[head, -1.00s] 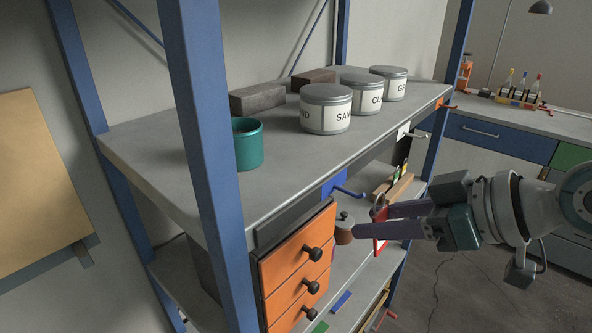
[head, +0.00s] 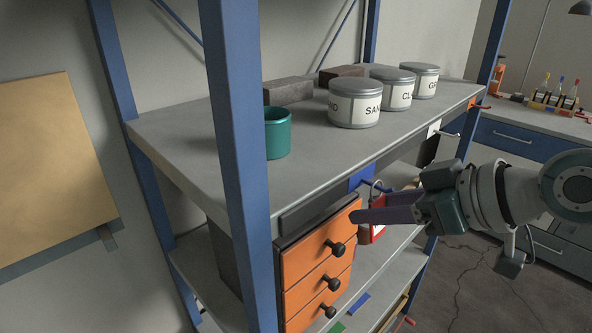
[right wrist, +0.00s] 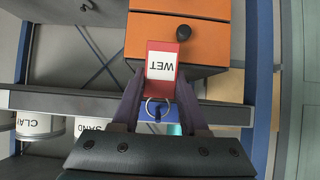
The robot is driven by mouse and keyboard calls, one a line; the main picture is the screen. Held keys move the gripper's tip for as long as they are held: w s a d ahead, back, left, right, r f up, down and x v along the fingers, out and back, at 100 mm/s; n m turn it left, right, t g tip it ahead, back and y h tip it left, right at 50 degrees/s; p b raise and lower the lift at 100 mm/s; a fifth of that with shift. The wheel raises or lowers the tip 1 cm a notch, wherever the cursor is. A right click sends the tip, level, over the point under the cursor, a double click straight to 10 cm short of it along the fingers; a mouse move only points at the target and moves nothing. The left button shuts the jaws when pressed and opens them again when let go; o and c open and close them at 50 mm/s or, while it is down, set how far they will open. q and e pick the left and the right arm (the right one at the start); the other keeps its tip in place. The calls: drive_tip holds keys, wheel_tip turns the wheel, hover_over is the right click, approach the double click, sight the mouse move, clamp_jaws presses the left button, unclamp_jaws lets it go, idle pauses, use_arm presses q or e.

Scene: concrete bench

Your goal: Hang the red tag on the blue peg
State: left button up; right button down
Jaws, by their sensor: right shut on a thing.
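The red tag (head: 365,234) with a white label hangs between the fingers of my right gripper (head: 366,217), which is shut on it. In the right wrist view the tag (right wrist: 183,62) reads "WET" upside down, and its metal ring (right wrist: 158,108) shows between the fingers (right wrist: 160,88). The blue peg (head: 377,187) sticks out from a blue plate (head: 360,178) on the shelf's front edge, just above the tag. The ring is close to the peg; I cannot tell whether it is around it. My left gripper is not in view.
Orange drawers (head: 318,262) with dark knobs stand left of the gripper, close to the fingertips. A white peg plate (head: 433,129) and an orange peg (head: 480,106) sit farther along the edge. A blue post (head: 238,160) stands in front; a teal cup (head: 278,134) and labelled tins (head: 354,106) are on top.

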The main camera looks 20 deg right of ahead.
idle(0.4)
drive_tip(key=shift+c, duration=1.7)
unclamp_jaws()
